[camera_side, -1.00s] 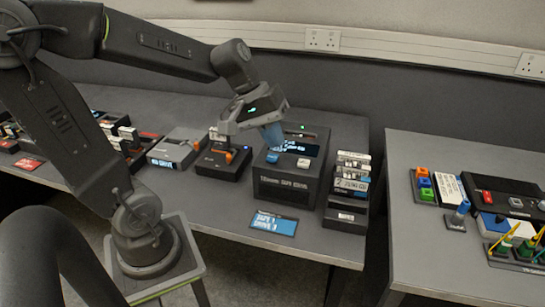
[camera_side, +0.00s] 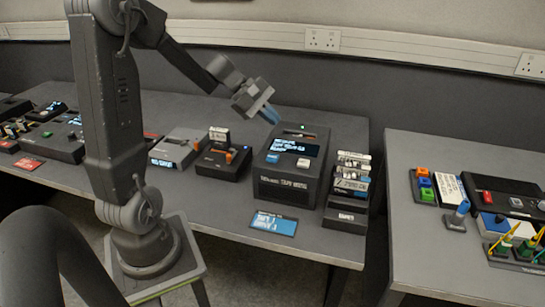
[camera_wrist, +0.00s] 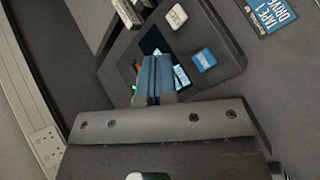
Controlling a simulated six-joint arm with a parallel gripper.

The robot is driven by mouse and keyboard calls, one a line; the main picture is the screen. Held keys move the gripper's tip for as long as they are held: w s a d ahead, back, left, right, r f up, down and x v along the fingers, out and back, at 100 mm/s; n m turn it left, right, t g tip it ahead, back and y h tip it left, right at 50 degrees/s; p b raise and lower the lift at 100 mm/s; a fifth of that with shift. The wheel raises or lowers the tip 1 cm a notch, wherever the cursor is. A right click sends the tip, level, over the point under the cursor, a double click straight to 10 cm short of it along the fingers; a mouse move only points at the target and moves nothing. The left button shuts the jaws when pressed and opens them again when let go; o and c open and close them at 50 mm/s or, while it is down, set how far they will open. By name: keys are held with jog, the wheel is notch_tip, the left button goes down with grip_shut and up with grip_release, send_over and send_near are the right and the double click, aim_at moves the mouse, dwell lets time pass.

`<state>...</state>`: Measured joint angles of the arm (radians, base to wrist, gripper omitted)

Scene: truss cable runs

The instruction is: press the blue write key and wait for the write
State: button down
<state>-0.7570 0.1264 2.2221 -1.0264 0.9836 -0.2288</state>
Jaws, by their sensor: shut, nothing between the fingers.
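The black tape drive (camera_side: 284,187) stands on the middle bench with a lit screen (camera_side: 297,147) on its sloped top. The screen shows several lines of text, too small to read surely. The blue key (camera_side: 272,157) and a white key (camera_side: 303,162) sit in front of the screen; the wrist view also shows the blue key (camera_wrist: 205,60) and the white key (camera_wrist: 176,16). My gripper (camera_side: 271,116) is shut and empty, its blue fingertips above the drive's back left part, apart from the blue key. In the wrist view the fingers partly cover the screen.
A rack of cartridges (camera_side: 350,187) stands close to the drive's right. A black unit with an orange lever (camera_side: 223,162) stands to its left. A blue label card (camera_side: 274,223) lies in front. A gap separates the right bench (camera_side: 420,235).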

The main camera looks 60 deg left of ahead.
aim_at(271, 157)
jog(key=shift+f, duration=4.35)
jog(key=shift+f, duration=0.4)
jog(key=shift+f, duration=0.55)
jog(key=shift+r, duration=0.95)
jog(key=shift+r, duration=2.55)
